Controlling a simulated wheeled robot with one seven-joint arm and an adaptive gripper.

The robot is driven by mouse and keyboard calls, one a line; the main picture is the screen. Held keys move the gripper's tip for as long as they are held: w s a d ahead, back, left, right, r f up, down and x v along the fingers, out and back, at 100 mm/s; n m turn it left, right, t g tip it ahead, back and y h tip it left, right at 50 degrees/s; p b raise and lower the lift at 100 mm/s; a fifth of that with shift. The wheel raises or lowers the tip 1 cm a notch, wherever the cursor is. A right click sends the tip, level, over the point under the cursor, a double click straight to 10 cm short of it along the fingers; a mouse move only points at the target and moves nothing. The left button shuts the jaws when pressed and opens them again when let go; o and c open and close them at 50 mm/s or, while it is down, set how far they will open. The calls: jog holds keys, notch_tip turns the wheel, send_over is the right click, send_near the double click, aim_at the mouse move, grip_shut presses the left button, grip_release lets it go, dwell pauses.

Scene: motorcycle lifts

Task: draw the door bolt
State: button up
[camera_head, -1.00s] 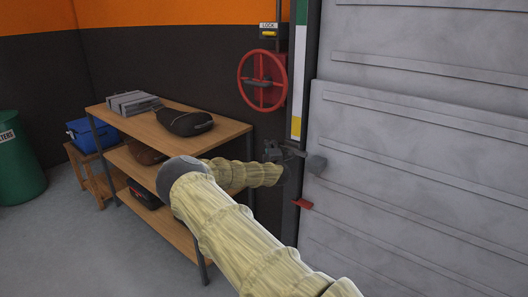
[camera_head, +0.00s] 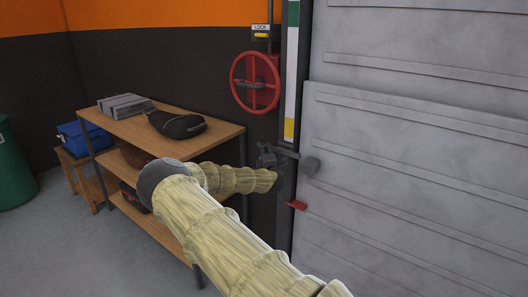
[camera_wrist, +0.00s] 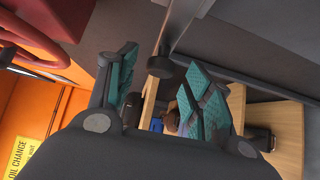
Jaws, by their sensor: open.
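The door bolt (camera_head: 308,166) shows in the head view as a grey piece at the left edge of the large grey door (camera_head: 410,150). In the wrist view a dark rounded knob (camera_wrist: 167,68) on a bar shows between the fingertips, apart from both pads; I take it for part of the bolt. My gripper (camera_head: 268,157) is close beside the bolt, at its left, partly hidden by my arm. In the wrist view my gripper (camera_wrist: 160,65) is open, its teal pads wide apart with nothing held. How far the knob lies between the fingers I cannot tell.
A red handwheel (camera_head: 255,83) and a LOCK box (camera_head: 261,32) are on the wall above. A red tab (camera_head: 297,205) is on the door post below. A wooden shelf (camera_head: 215,134) with a black pouch (camera_head: 178,124) stands left, near my arm.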

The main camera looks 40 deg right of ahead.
jog(key=v, duration=0.8)
jog(key=shift+s, duration=0.25)
jog(key=shift+a, duration=0.1)
